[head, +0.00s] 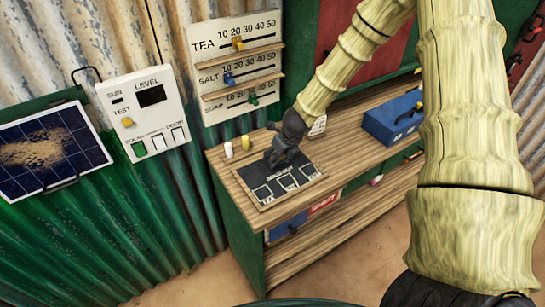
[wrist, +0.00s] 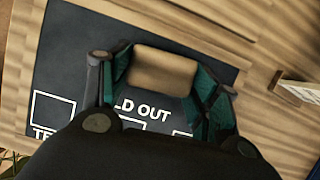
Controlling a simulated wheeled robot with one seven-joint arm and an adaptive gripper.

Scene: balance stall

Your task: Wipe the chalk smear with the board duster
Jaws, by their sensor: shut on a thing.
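The dark chalkboard (head: 300,176) lies flat on the wooden counter, with white lettering and several outlined boxes along its near side. In the wrist view the board (wrist: 75,50) shows the words "OLD OUT", partly covered. My gripper (head: 277,158) is low over the far left part of the board. In the wrist view its fingers (wrist: 165,85) are shut on a tan block, the board duster (wrist: 162,72). Whether the duster touches the board is not clear. No chalk smear can be made out; my gripper hides part of the board.
A white cylinder (head: 228,150) and a yellow one (head: 245,143) stand left of the board. A blue box (head: 394,118) and a small white card (head: 318,126) are on the counter to the right. A control panel (head: 145,112) and dusty solar panel (head: 50,150) are at left.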

